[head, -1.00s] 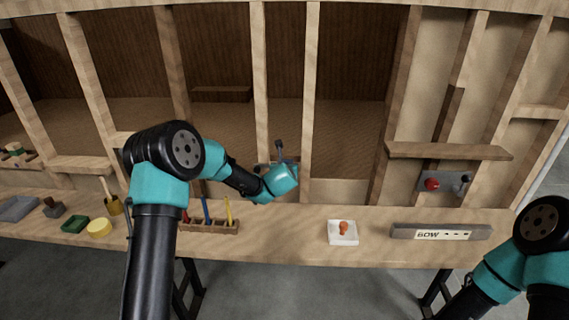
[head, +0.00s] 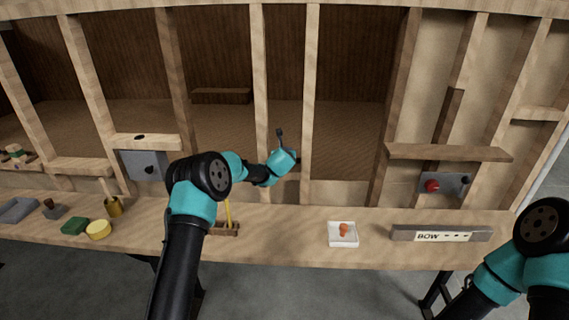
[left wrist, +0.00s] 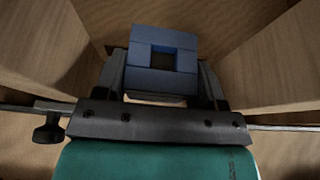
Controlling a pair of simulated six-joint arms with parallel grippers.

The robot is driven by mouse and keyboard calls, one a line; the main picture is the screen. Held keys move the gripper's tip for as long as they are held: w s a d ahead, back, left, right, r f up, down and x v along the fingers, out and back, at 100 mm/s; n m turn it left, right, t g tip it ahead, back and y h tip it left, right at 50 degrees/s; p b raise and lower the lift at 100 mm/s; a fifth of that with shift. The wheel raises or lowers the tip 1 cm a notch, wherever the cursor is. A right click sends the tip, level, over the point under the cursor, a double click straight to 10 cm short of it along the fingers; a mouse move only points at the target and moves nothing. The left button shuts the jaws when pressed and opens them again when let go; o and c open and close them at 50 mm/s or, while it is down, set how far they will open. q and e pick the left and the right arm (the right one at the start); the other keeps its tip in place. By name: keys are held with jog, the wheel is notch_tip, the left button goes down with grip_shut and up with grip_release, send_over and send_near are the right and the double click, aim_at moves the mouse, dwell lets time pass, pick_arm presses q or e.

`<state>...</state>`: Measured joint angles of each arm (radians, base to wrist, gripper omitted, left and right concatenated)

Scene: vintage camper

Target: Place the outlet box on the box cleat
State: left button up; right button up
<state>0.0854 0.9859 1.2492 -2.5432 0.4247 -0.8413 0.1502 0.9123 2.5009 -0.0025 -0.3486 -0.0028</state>
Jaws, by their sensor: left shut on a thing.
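My left gripper (left wrist: 160,85) is shut on a blue outlet box with a dark square opening (left wrist: 162,60), held between the fingers in the left wrist view. In the head view my left gripper (head: 283,143) is in front of the gap between two upright studs; the box cannot be made out there. Studs flank the box on both sides in the left wrist view. I cannot tell which wooden piece is the box cleat; a short dark wooden ledge (head: 221,96) is on the back panel. My right gripper is outside the view; only its arm shows.
The bench (head: 290,245) carries a white tray (head: 343,240) with an orange item, a BOW-marked bar (head: 440,233), a yellow round item (head: 99,229) and a green block (head: 74,226). A brown shelf (head: 450,151) and a grey plate with a red knob (head: 445,185) are at right.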

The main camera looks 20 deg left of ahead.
pick_arm(q)
jog(key=shift+f, duration=1.75)
jog(key=shift+f, duration=0.15)
jog(key=o, duration=1.1)
jog(key=shift+s+r, duration=0.25)
jog(key=shift+r, duration=0.05)
jog(key=v, duration=1.1)
jog(key=shift+s+d+r, duration=0.1)
jog(key=shift+s+r, duration=0.05)
jog(key=shift+s, duration=0.05)
